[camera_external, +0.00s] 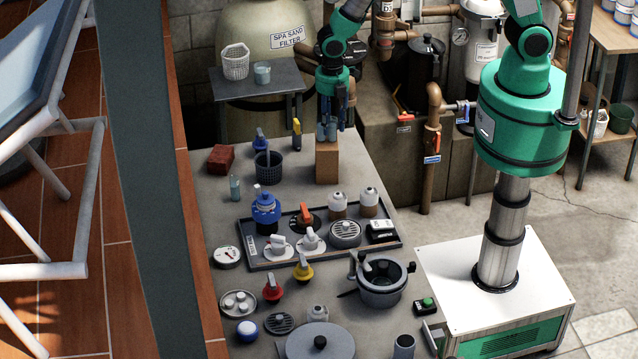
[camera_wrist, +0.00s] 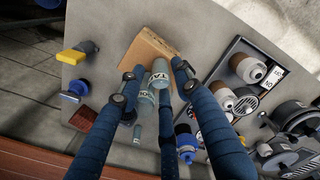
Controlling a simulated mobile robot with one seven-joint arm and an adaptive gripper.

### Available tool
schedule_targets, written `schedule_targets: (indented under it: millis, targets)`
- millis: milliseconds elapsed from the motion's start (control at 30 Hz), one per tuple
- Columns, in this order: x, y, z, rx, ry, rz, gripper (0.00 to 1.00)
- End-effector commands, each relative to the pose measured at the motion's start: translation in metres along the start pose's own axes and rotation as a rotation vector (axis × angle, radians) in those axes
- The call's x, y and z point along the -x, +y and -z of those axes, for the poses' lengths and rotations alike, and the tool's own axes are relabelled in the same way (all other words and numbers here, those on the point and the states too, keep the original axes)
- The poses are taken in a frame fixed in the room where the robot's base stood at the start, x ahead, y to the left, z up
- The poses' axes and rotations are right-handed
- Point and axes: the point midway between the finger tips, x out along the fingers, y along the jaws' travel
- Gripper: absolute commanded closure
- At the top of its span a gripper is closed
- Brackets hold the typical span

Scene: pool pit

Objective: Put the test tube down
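My gripper (camera_external: 333,128) has dark blue fingers and points down just above a tan block (camera_external: 327,163) on the table's far right part. In the wrist view my gripper's fingertips (camera_wrist: 156,76) stand apart either side of two small grey-blue labelled tubes. One tube (camera_wrist: 161,74) is by the right finger and the other (camera_wrist: 145,98) is lower left; I see gaps to the side fingers. The tan block (camera_wrist: 150,45) shows behind them. Whether the middle finger touches a tube is hidden. Another slim glassy tube (camera_external: 235,188) stands upright on the table at left.
A dark mesh cup (camera_external: 267,166), a red brick (camera_external: 221,159) and a yellow-handled valve (camera_external: 297,137) stand left of the block. A dark tray (camera_external: 262,260) of fittings lies nearer. Bare table (camera_external: 355,170) shows right of the block.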

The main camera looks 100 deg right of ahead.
Motion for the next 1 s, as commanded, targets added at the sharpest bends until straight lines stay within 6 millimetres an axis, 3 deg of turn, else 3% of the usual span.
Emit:
schedule_targets:
  millis: [567,767,1000]
  targets:
    - [0.011,0.001,0.000,0.000,0.000,-0.001,0.60]
    - [0.034,0.001,0.000,0.000,0.000,-0.002,0.60]
    - [0.075,0.001,0.000,0.000,0.001,-0.004,0.60]
